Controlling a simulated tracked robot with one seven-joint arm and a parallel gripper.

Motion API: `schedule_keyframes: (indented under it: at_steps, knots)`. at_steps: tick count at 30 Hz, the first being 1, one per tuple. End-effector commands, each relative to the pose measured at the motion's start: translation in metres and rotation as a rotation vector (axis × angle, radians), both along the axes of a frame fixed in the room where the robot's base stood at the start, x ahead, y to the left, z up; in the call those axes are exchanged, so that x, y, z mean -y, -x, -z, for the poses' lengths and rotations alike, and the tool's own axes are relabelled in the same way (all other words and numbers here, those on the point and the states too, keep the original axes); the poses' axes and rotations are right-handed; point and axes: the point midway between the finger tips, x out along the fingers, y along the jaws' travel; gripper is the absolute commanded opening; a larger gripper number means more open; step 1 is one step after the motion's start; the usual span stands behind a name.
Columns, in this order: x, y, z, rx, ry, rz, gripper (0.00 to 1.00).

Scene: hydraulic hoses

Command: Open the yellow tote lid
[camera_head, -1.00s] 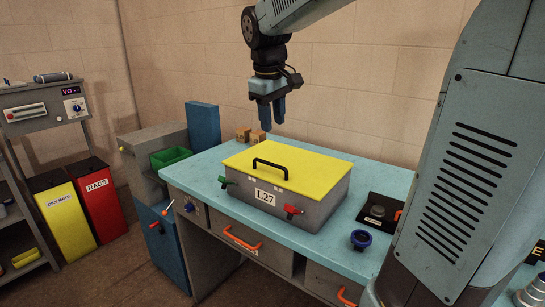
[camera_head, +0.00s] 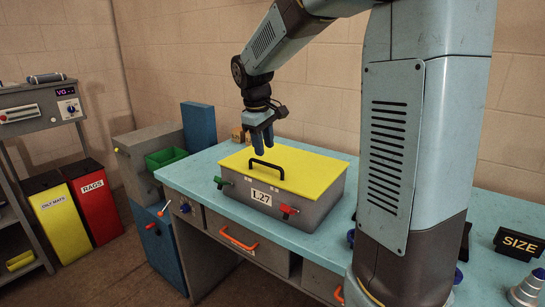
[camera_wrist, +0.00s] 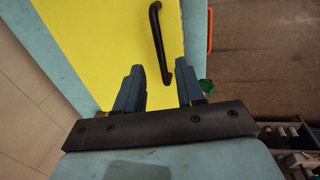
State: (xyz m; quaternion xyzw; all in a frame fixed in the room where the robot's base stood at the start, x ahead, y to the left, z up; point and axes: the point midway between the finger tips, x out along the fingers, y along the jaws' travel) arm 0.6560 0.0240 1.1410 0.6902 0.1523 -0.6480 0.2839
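The grey tote (camera_head: 246,197) stands on the blue workbench with its yellow lid (camera_head: 310,172) shut and lying flat. A black bar handle (camera_head: 266,167) stands on the lid, and a white L27 label is on the tote's front. A green latch (camera_head: 222,182) and a red latch (camera_head: 288,210) are on the front. My gripper (camera_head: 263,150) points down above the far left part of the lid, near the handle. In the wrist view its two blue fingers (camera_wrist: 160,88) are apart with nothing between them. The handle (camera_wrist: 158,42) shows beyond the fingers, and a green latch part (camera_wrist: 207,87) shows beside the right finger.
A SIZE block (camera_head: 518,243) lies at the bench's right end. Orange drawer handles (camera_head: 238,239) stick out below the bench top. Bare bench surface (camera_head: 196,173) lies left of the tote.

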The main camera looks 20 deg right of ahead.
Motion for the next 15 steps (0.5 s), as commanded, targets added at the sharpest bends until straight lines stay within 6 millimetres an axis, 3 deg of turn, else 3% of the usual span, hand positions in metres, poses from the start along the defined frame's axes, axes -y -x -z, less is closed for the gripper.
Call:
schedule_keyframes:
  at_steps: [6, 15]
  knots:
    - [0.005, -0.004, 0.032, -0.002, 0.000, 0.001, 0.38]
    - [0.008, -0.006, 0.048, 0.001, 0.001, 0.001, 0.38]
